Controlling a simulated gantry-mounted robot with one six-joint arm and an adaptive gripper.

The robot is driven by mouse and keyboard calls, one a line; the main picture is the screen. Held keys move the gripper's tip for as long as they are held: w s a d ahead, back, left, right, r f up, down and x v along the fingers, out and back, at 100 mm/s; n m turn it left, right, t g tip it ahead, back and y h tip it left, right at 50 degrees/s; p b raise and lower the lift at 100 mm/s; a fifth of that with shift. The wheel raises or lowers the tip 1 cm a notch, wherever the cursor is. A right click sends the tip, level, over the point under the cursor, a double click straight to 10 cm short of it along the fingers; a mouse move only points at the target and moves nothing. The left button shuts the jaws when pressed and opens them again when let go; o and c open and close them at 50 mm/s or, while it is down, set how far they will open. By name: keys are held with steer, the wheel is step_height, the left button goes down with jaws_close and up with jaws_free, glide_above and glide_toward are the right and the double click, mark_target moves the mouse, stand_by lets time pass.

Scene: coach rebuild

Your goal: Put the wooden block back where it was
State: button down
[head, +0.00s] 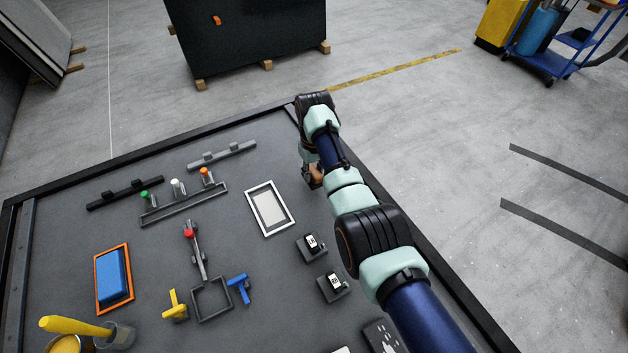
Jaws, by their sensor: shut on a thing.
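My gripper (311,180) is near the right edge of the dark table, at the far side, partly hidden behind my own arm. It is shut on a small brown wooden block (316,173). Only part of the block shows, and I cannot tell whether it touches the table. A white-framed rectangle with a pale inside (291,229) lies to the left of the gripper and a little nearer. No block is seen in it.
Two small dark boxes with white-faced parts (313,245) (335,285) stand nearer, left of my arm. An orange frame (130,265) holds a blue block. A grey rack with coloured pegs (185,205), a red-topped lever (189,234) and T-shaped handles (240,287) are farther left.

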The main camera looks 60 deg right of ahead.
mark_target(314, 180)
step_height(314, 180, down, 4)
steer(key=shift+r+b, duration=0.2)
steer(key=shift+b, duration=0.35)
steer(key=shift+f, duration=0.15)
steer(key=c, duration=0.8)
jaws_free()
steer(key=shift+c, duration=0.2)
step_height(314, 180, up, 12)
steer(key=p, duration=0.4)
steer(key=shift+r, duration=0.2)
